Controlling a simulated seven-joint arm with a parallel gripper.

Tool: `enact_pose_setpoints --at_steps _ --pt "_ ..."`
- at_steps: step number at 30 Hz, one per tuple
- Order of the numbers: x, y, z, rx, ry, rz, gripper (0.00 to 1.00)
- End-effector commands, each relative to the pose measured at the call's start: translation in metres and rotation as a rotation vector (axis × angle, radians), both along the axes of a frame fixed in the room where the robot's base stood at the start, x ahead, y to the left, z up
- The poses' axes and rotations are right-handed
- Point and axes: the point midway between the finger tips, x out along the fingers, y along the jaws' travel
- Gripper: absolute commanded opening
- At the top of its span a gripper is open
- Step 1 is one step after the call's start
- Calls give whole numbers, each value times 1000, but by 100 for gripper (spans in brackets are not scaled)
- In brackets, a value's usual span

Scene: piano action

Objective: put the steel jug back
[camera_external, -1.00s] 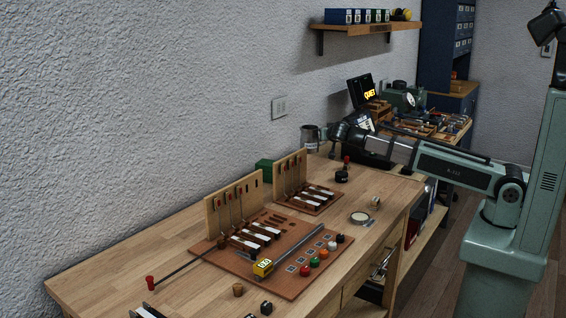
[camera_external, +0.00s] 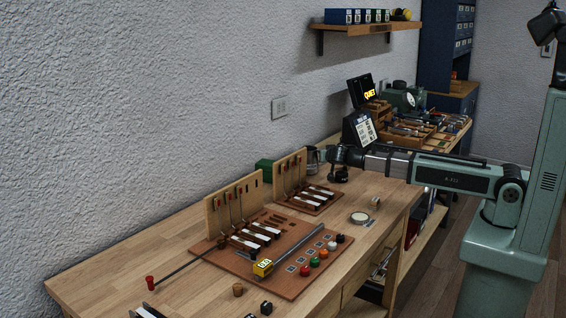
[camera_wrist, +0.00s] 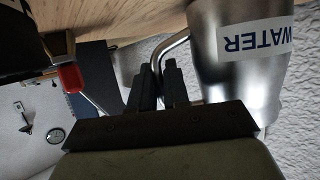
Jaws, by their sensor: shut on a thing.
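The steel jug (camera_external: 312,160) stands upright near the wall, just right of the green box, partly hidden by the wooden action frame. In the wrist view the jug (camera_wrist: 240,70) fills the upper right, with a white label reading WATER. My gripper (camera_external: 333,155) is at the jug's right side. In the wrist view my gripper's dark fingers (camera_wrist: 160,78) are closed around the jug's bent handle (camera_wrist: 172,50). The jug's base is out of sight, so I cannot tell whether it touches the bench.
The green box (camera_external: 264,166) and the wooden action frame (camera_external: 291,172) are close to the jug's left. A red-handled item (camera_wrist: 70,78) is left of my fingers in the wrist view. A round dish (camera_external: 360,218) lies to the front right.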

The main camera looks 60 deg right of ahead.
Motion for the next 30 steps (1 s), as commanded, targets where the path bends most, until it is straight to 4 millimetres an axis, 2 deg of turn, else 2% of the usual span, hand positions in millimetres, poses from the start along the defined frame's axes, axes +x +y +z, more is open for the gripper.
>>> enact_pose_setpoints --at_steps 11,12,19,30 --pt "0 0 -3 0 -2 1 0" --pt "0 0 -3 1 -1 1 18" --pt "0 0 -3 1 -1 1 40" --pt "-2 2 1 0 0 1 41"
